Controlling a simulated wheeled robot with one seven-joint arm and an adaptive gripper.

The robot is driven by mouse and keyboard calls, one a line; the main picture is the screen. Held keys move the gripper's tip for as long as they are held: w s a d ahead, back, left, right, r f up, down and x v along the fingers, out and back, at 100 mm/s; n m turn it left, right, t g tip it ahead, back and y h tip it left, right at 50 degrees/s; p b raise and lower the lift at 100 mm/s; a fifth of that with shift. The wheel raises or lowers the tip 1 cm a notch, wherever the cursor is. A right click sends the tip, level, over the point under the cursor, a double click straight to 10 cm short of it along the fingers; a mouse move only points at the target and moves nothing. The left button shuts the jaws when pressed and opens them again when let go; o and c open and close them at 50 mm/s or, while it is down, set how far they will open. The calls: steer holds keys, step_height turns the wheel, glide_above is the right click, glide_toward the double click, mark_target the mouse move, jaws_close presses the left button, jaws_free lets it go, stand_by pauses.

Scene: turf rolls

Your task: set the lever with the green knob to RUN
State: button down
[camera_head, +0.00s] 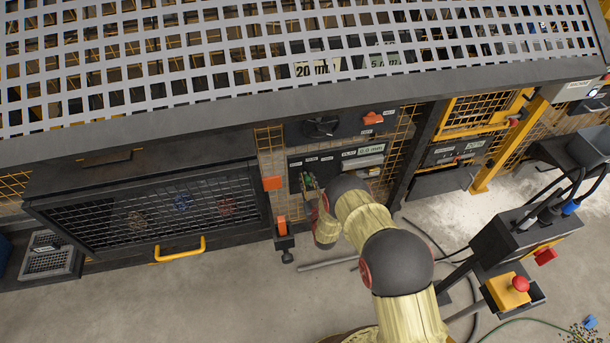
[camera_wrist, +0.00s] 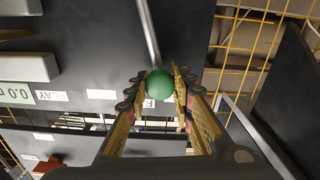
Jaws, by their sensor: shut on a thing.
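The green knob (camera_wrist: 161,84) sits between the two fingertips of my gripper (camera_wrist: 163,76) in the wrist view, with a finger against each side. The lever's thin metal rod (camera_wrist: 148,32) runs from the knob toward the top of the picture. White labels lie on the dark panel (camera_wrist: 95,65) around it; one right behind the knob is mostly covered and I cannot read it. In the head view the control panel (camera_head: 296,162) is in the middle, and my arm hides part of it. I cannot tell the lever's setting.
A digital display (camera_head: 371,151) is at the panel's upper right. A mesh-fronted cabinet (camera_head: 150,215) with a yellow handle (camera_head: 180,249) stands left. A box with a red button (camera_head: 520,284) stands right. The floor at lower left is clear.

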steer(key=shift+w+d+r+m+b, duration=0.1)
steer(key=shift+w+d+m+b, duration=0.2)
steer(key=shift+d+m, duration=0.5)
steer(key=shift+w+d+r+m+b, duration=0.15)
steer(key=shift+d+m+b, duration=0.2)
steer(key=shift+d+m, duration=0.45)
steer(key=c, duration=1.5)
jaws_free()
steer(key=shift+a, duration=0.1)
steer(key=v, duration=1.2)
steer(key=shift+f, duration=0.1)
